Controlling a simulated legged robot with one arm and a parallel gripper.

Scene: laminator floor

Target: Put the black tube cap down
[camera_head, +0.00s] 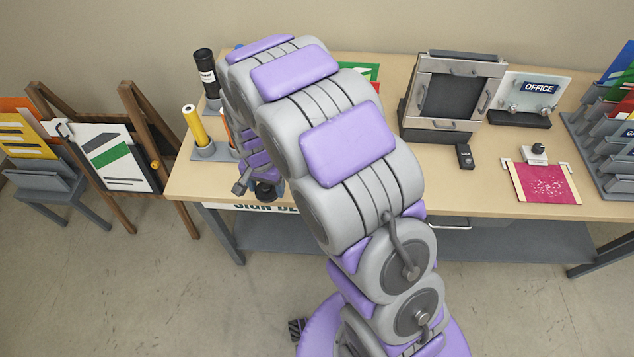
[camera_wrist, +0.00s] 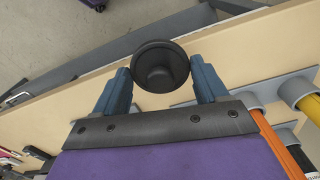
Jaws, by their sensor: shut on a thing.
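The black tube cap (camera_wrist: 160,66) is a round, hollow black piece between the two blue fingers of my gripper (camera_wrist: 162,84) in the wrist view. Both fingers touch its sides. In the head view my gripper (camera_head: 264,190) is at the front left part of the wooden table (camera_head: 330,190), mostly hidden behind my arm. The cap overlaps the table top in the wrist view, near its edge; I cannot tell how far above the surface it is. A black tube (camera_head: 206,75) stands upright in a grey holder at the back left.
A yellow tube (camera_head: 192,126) stands in a grey holder, with an orange tube (camera_wrist: 283,143) beside it. A framed press (camera_head: 452,95), an office sign (camera_head: 532,92) and a pink sheet (camera_head: 543,184) are to the right. An easel (camera_head: 148,128) stands left of the table.

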